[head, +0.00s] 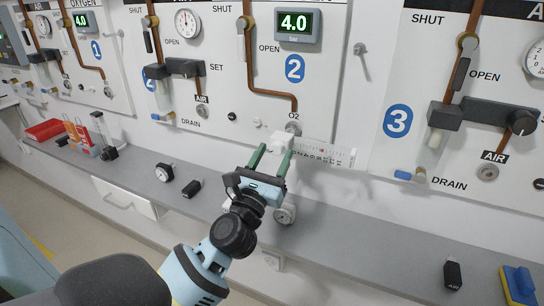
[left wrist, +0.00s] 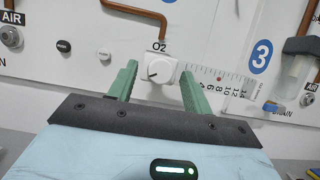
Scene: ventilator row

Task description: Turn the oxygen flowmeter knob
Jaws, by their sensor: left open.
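The oxygen flowmeter (head: 325,153) is mounted at the O2 outlet of panel 2, with a clear scale sticking out to the right. Its white knob (left wrist: 160,69), with a dark pointer line, faces me in the left wrist view. My left gripper (head: 272,156) is open, its two green fingers pointing at the flowmeter's white body. In the left wrist view the fingers of my left gripper (left wrist: 159,72) stand on either side of the knob with gaps; I cannot tell how far their tips reach along it. My right gripper is not in view.
A grey shelf (head: 350,237) runs below the panels. It carries a gauge (head: 165,172), a black fitting (head: 192,188), another gauge (head: 285,214) below the gripper, a red tray (head: 45,130) and a blue-yellow block (head: 519,285). Panel 3's valve block (head: 490,115) juts out at right.

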